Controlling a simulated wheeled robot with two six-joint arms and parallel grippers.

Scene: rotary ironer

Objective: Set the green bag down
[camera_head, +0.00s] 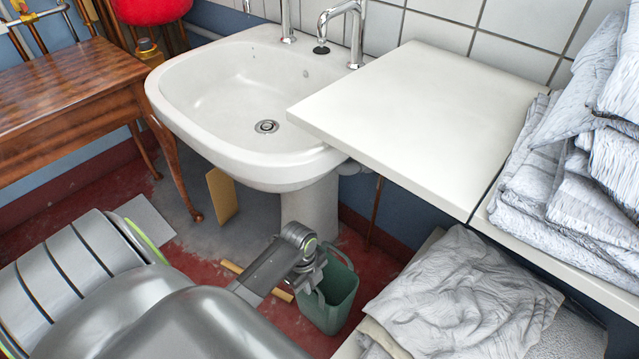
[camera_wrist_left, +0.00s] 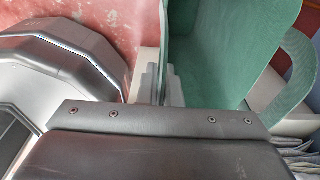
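The green bag (camera_head: 338,293) is an open-topped tote below the sink's right side in the head view. It stands upright, with a handle loop at its rim. My left gripper (camera_head: 308,276) is at its left rim. In the left wrist view the green bag (camera_wrist_left: 220,45) fills the upper right, with its other handle loop at the right edge. There the fingers of my left gripper (camera_wrist_left: 164,85) are close together on the bag's near edge. I cannot tell whether the bag's bottom touches the floor. My right gripper is not in view.
The red and grey floor (camera_head: 195,240) has a wooden strip (camera_head: 255,280) left of the bag. The sink pedestal (camera_head: 312,205) stands behind it. A low shelf with crumpled white cloth (camera_head: 460,300) is close on the right. A white countertop (camera_head: 420,115) and wooden table (camera_head: 65,100) stand farther back.

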